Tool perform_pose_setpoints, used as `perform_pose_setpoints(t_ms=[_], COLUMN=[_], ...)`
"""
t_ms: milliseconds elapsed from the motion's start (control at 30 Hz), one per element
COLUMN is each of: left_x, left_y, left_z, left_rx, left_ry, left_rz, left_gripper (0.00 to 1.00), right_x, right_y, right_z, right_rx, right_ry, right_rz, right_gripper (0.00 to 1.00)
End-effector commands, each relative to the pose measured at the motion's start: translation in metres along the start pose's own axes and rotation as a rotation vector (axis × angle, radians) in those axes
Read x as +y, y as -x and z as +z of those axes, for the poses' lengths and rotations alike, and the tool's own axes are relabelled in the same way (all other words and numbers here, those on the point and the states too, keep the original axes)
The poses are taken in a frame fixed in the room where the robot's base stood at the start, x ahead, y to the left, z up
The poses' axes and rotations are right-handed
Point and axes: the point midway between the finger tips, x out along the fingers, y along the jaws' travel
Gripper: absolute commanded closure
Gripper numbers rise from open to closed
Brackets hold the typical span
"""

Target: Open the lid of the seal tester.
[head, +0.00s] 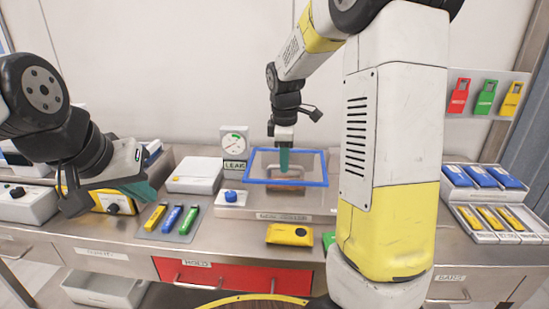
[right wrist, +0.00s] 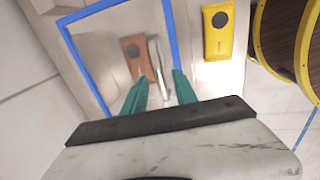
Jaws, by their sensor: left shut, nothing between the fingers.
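The seal tester (head: 245,208) stands mid-bench, with a blue knob at its front left. Its clear lid with a blue frame (head: 258,182) lies flat, closed, over a brown pack (right wrist: 133,62). The lid's frame also shows in the right wrist view (right wrist: 85,61). A pale metal handle (right wrist: 161,75) stands on the lid beside the pack. My right gripper (head: 284,168) points down at the lid; in the right wrist view its teal fingers (right wrist: 158,92) are apart, with the handle's near end between them. My left gripper (head: 145,191) is shut and empty at the left, away from the tester.
A leak gauge (head: 234,143) stands behind the tester. Blue, green and yellow devices (head: 172,219) lie on a mat to its left, near a white box (head: 195,175). A yellow pack (head: 290,235) lies in front. Trays of packs (head: 484,177) stand at the right. My right arm blocks part of the view.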

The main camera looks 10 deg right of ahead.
Motion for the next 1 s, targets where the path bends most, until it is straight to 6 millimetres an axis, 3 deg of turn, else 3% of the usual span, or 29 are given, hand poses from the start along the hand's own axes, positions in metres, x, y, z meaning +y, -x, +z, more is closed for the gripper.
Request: perform_pose_setpoints(t_ms=[367, 533, 1000], left_x=[0.0, 0.0, 0.0], left_y=[0.0001, 0.0001, 0.0001], left_z=[0.0, 0.0, 0.0], left_rx=[0.0, 0.0, 0.0], left_ry=[0.0, 0.0, 0.0], left_rz=[0.0, 0.0, 0.0], left_gripper=[1.0, 1.0, 1.0], right_x=[0.0, -0.0001, 0.0001], right_y=[-0.0077, -0.0076, -0.0073], right_z=[0.0, 0.0, 0.0], right_rx=[0.001, 0.001, 0.001], right_ry=[-0.001, -0.001, -0.001], right_rz=[0.0, 0.0, 0.001], right_gripper=[0.66, 0.99, 1.0])
